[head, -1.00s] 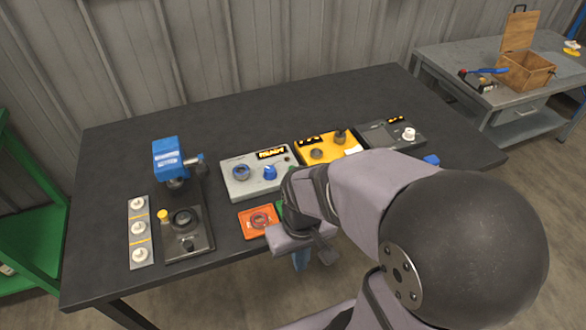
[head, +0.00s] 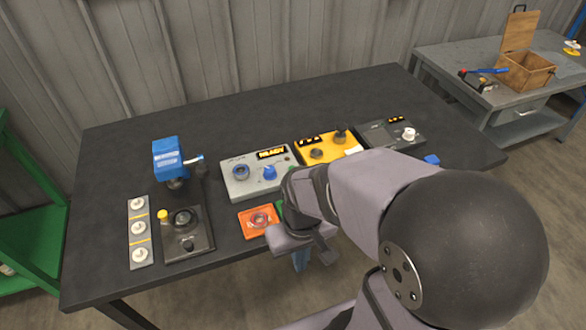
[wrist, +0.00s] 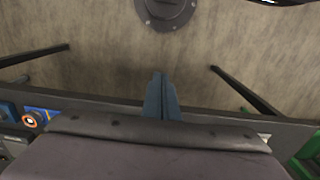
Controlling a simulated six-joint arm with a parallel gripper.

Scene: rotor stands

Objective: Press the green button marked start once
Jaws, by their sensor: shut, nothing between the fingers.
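My gripper (wrist: 161,98) is shut and empty in the wrist view, its two blue-grey fingers together over the floor beyond the table edge. In the head view the fingers (head: 300,260) show only partly below my wrist, in front of the table's near edge. A small green patch (head: 281,207) shows beside my wrist, right of the orange tray; I cannot tell whether it is the start button. No start marking is readable. A grey box (head: 240,187) with a lit READY display (head: 271,154) and blue knobs stands behind my wrist.
An orange tray (head: 245,229) lies left of my gripper. A blue-headed press (head: 167,157) and a strip with white knobs (head: 139,242) stand farther left. A yellow box (head: 310,140) and a dark box (head: 377,136) stand at right. The table's back (head: 260,105) is clear.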

